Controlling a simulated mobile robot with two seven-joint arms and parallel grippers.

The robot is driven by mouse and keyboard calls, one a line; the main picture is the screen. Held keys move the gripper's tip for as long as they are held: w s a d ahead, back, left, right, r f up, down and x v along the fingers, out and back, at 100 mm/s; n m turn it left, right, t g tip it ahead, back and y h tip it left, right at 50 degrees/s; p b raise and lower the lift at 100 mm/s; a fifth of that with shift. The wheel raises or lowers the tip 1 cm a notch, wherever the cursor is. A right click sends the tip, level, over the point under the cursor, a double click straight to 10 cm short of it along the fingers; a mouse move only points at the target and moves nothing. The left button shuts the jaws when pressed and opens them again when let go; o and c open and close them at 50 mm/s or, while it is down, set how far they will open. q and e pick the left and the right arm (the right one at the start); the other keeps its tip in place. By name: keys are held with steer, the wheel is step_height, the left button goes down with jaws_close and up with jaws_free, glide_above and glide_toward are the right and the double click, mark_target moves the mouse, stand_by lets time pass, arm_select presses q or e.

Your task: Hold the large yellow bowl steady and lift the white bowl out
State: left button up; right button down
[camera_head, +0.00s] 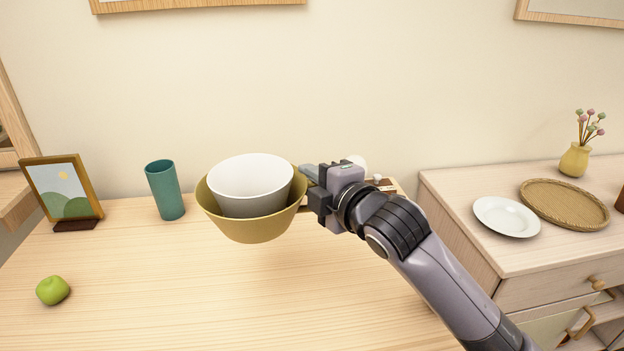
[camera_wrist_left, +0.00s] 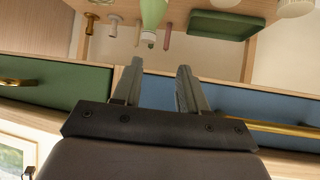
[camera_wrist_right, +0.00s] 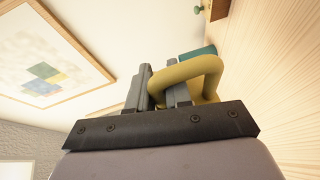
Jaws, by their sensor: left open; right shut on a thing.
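The large yellow bowl (camera_head: 250,231) is on or just above the wooden table, right of the teal cup. The white bowl (camera_head: 250,180) sits inside it, its rim standing above the yellow rim. My right gripper (camera_head: 312,186) is at the right side of the yellow bowl. In the right wrist view, my right gripper (camera_wrist_right: 165,85) is shut on the bowl's looped yellow handle (camera_wrist_right: 193,68). My left gripper (camera_wrist_left: 158,88) is open and empty in the left wrist view, away from both bowls. It is not in the head view.
A teal cup (camera_head: 165,190), a framed picture (camera_head: 62,190) and a green apple (camera_head: 53,290) are on the table's left part. The table front (camera_head: 230,300) is clear. A white plate (camera_head: 506,216), woven tray (camera_head: 565,204) and yellow vase (camera_head: 575,160) stand on the right cabinet.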

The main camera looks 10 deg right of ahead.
step_height(320, 180, down, 10)
steer(key=b, duration=0.4)
steer(key=shift+r+b, duration=0.2)
steer(key=shift+b, duration=0.1)
stand_by(2.0)
steer(key=shift+f+b, duration=1.35)
steer(key=shift+f, duration=1.3)
steer(key=shift+f, duration=0.5)
steer(key=shift+f+b, duration=0.6)
steer(key=shift+f, duration=0.2)
steer(key=shift+f, duration=0.5)
steer(key=shift+f+b, duration=0.25)
steer(key=shift+b, duration=0.05)
